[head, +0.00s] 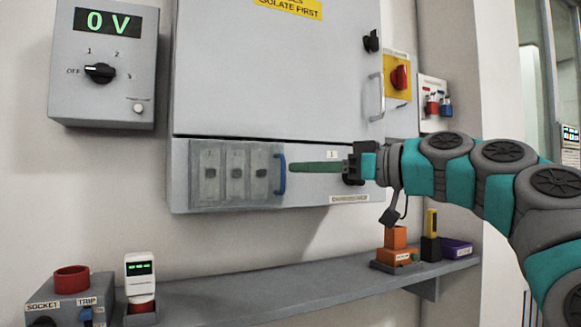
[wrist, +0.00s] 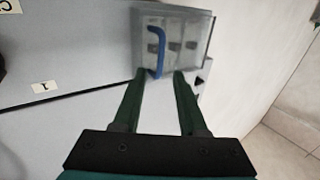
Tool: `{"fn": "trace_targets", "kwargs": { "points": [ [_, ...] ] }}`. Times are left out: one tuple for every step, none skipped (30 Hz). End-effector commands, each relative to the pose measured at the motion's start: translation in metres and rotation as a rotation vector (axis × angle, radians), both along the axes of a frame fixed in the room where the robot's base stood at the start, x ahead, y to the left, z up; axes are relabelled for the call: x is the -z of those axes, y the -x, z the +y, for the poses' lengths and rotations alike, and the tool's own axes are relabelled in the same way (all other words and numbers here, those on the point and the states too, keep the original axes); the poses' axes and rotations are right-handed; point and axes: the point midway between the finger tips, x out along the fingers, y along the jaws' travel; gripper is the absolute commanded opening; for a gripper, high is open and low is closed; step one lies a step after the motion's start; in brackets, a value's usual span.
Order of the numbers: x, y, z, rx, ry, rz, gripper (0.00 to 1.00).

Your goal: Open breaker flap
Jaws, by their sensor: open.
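The breaker flap (head: 208,174) is a clear, greyish cover over several breakers, low on the left of the grey cabinet. It looks closed in the head view. Its blue handle (head: 281,174) stands upright at the flap's right edge. In the wrist view the flap (wrist: 196,46) is at the top, with the blue handle (wrist: 158,52) on it. My gripper (head: 291,167) reaches in from the right, its fingertips close to the handle. In the wrist view my gripper (wrist: 159,74) is open, and the handle's lower end appears between the fingertips. I cannot tell whether they touch.
The large cabinet door (head: 270,80) is above the flap. A control box (head: 105,60) reading 0 V hangs at upper left. A shelf (head: 290,278) below carries a white meter (head: 140,278), a socket box (head: 70,300) and an orange block (head: 395,240).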

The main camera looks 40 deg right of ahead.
Motion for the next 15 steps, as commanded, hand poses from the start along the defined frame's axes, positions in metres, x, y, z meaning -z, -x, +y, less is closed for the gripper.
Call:
{"fn": "trace_targets", "kwargs": {
  "points": [
    [0.000,-0.009,0.003,-0.001,-0.001,0.004,0.42],
    [0.000,-0.014,0.004,0.000,-0.001,0.003,0.42],
    [0.000,-0.020,0.005,0.000,-0.001,0.002,0.42],
    [0.000,-0.024,0.007,-0.001,-0.001,0.002,0.42],
    [0.000,-0.028,0.008,-0.001,0.000,0.003,0.42],
    [0.000,-0.032,0.009,-0.001,0.000,0.002,0.42],
    [0.000,-0.035,0.009,0.000,-0.001,0.002,0.42],
    [0.000,-0.037,0.010,0.000,-0.002,0.002,0.42],
    [0.000,-0.039,0.010,0.001,-0.002,0.001,0.42],
    [0.000,-0.040,0.010,0.001,-0.002,0.001,0.42],
    [0.000,-0.041,0.011,0.001,-0.002,0.001,0.42],
    [0.000,-0.041,0.011,0.002,-0.002,0.000,0.42],
    [0.000,-0.041,0.011,0.002,-0.002,0.000,0.42],
    [0.000,-0.041,0.011,0.002,-0.002,0.000,0.42],
    [0.000,-0.041,0.011,0.001,-0.002,0.000,0.42]
  ]
}}
